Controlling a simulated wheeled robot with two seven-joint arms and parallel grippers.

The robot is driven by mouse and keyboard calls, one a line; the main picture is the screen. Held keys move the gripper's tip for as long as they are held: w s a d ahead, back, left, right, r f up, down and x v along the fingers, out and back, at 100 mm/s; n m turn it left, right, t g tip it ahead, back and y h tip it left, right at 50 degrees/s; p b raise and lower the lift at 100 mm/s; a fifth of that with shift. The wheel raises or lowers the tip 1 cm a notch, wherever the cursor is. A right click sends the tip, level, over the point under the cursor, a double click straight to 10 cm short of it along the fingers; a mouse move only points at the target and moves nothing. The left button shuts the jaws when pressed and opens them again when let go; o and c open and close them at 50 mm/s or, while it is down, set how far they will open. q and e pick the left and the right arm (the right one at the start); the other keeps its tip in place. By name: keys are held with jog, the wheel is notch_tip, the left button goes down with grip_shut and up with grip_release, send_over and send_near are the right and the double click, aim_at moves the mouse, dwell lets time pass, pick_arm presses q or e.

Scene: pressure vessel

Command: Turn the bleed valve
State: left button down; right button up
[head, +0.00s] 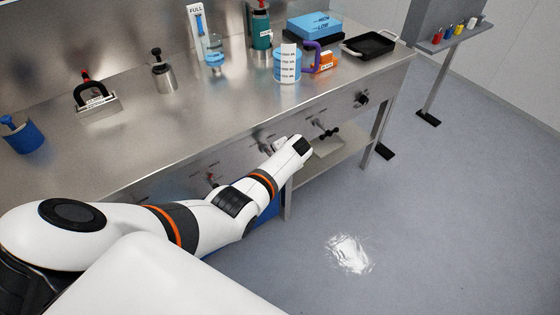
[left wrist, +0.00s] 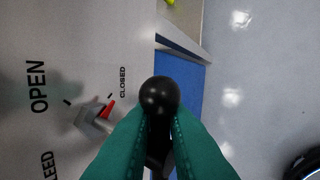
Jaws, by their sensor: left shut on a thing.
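In the left wrist view the bleed valve's black ball-ended handle (left wrist: 160,95) stands between the green fingers of my left gripper (left wrist: 160,124), which is shut on it. Beside it, a pale panel (left wrist: 45,35) carries the words OPEN and CLOSED and a partly cut-off label reading "LEED". A grey pointer with a red tip (left wrist: 106,109) has its tip near the CLOSED mark. In the head view my left arm reaches along the bench front; the fingers and handle are not clearly seen there. My right gripper is not in view.
A steel bench (head: 135,150) holds a blue cup (head: 22,135), a white striped container (head: 287,66) and a black tray (head: 369,45). Another black-handled valve (head: 326,133) and a dark knob (head: 362,98) project from its front. The grey floor (head: 430,220) at right is clear.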

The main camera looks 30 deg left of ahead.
pick_arm(q)
jog(key=shift+w+d+r+g, duration=0.1)
jog(key=shift+w+r+g, duration=0.1)
jog(key=shift+w+g, duration=0.15)
dwell(0.3)
jog(key=c, duration=1.5)
grip_release()
jog(key=shift+w, duration=0.1)
jog(key=shift+d+f, duration=0.1)
jog(key=shift+f, duration=0.15)
jog(key=shift+r, duration=0.1)
jog(key=shift+s+d+r, duration=0.1)
jog(key=shift+s+r, duration=0.1)
jog(key=shift+r, duration=0.05)
jog(key=p+v, duration=0.2)
jog(key=v, duration=0.9)
jog(key=shift+d, duration=0.25)
